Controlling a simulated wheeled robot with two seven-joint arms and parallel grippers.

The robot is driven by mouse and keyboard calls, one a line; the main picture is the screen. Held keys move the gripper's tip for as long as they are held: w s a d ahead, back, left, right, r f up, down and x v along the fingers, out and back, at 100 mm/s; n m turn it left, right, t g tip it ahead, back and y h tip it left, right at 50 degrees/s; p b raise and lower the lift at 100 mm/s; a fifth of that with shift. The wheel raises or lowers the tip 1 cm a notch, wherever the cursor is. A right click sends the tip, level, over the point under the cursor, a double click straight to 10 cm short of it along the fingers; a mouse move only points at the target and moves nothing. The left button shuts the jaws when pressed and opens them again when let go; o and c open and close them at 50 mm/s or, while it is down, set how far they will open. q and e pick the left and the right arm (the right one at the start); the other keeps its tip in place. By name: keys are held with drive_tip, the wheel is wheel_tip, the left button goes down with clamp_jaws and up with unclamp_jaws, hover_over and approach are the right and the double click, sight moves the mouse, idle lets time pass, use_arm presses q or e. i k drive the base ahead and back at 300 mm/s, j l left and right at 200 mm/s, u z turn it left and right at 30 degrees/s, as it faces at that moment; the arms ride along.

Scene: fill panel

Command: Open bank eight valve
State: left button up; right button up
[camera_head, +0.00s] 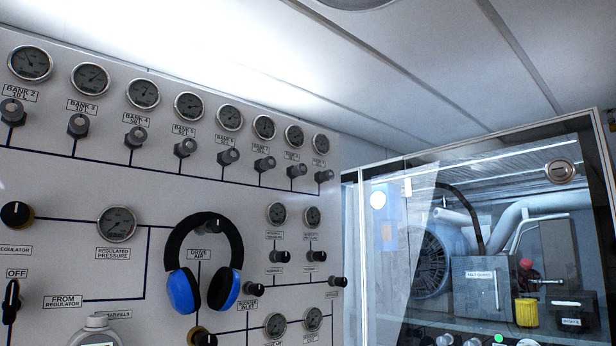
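A row of grey bank valve knobs runs along the upper panel, each with a round gauge above it. The readable labels run BANK 2, BANK 3, BANK 4 from the left; those farther right are too small to read surely. If the numbers go on in order, the bank eight valve (297,170) is the second knob from the right end, under its gauge (294,135). Whether it is open or shut cannot be told. Neither of my grippers is in view.
Blue and black headphones (230,262) hang on the panel's lower middle. A glass-fronted cabinet (400,250) with machinery stands right of the panel. Nothing visible blocks the front of the upper knobs.

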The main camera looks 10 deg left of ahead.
sight(302, 169)
drive_tip(key=i+l+u, duration=0.25)
drive_tip(key=i+l, duration=0.25)
drive_tip(key=l, duration=0.25)
drive_tip(key=i+l+u, duration=0.15)
drive_tip(key=l, duration=0.25)
drive_tip(key=i+l+u, duration=0.1)
drive_tip(key=i+l, duration=0.2)
drive_tip(key=l, duration=0.15)
